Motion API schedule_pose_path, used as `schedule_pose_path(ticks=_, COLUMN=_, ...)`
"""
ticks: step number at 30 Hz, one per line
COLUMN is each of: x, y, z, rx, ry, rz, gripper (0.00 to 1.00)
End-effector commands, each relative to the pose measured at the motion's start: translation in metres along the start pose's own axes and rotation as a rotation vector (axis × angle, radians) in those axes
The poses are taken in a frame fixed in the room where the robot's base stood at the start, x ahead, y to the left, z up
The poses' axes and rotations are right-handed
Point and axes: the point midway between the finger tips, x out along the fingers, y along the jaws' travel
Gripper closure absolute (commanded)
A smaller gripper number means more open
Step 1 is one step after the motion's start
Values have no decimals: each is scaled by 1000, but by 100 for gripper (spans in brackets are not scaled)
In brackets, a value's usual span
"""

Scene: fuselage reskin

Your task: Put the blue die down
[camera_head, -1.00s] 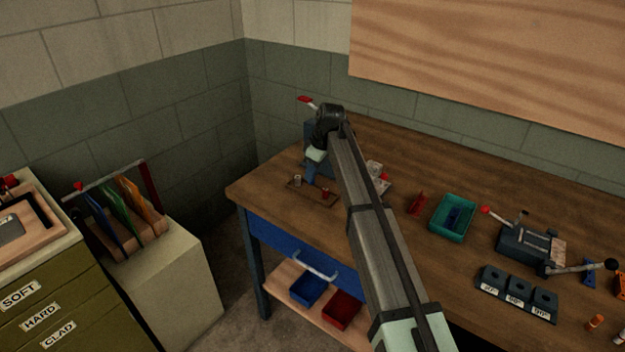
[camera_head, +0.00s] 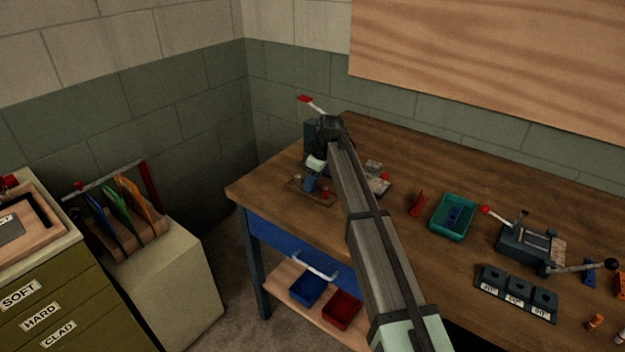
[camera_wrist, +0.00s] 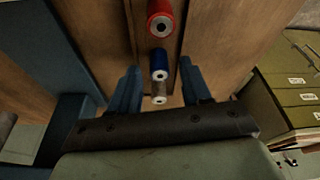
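The blue die (camera_wrist: 159,65) stands in a row between a red die (camera_wrist: 161,20) and a grey die (camera_wrist: 159,92) over a narrow wooden rack (camera_head: 320,199) at the bench's left end. Its foot is hidden in the wrist view. My gripper (camera_wrist: 160,74) points down over the row, with one blue finger on each side of the blue die. A gap shows between each finger and the die, so the fingers look open. In the head view my gripper (camera_head: 309,183) is low at the rack, and I cannot make out the blue die there.
A press with a red-tipped lever (camera_head: 304,99) stands right behind my gripper. To the right on the bench (camera_head: 400,245) are a red item (camera_head: 417,203), a teal bin (camera_head: 437,226), a clamp device (camera_head: 520,243) and a labelled block (camera_head: 515,300). The bench's front edge is near the rack.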

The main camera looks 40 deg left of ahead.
Motion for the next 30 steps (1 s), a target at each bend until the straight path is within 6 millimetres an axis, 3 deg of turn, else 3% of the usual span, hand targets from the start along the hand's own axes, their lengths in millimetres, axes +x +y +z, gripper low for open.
schedule_pose_path(ticks=11, x=-12, y=0, z=-1, rx=0, ry=0, rz=1, gripper=52)
schedule_pose_path(ticks=24, x=-90, y=1, z=-1, rx=0, ry=1, rz=1, gripper=52)
schedule_pose_path(ticks=30, x=-114, y=0, z=-1, rx=0, ry=1, rz=0, gripper=52)
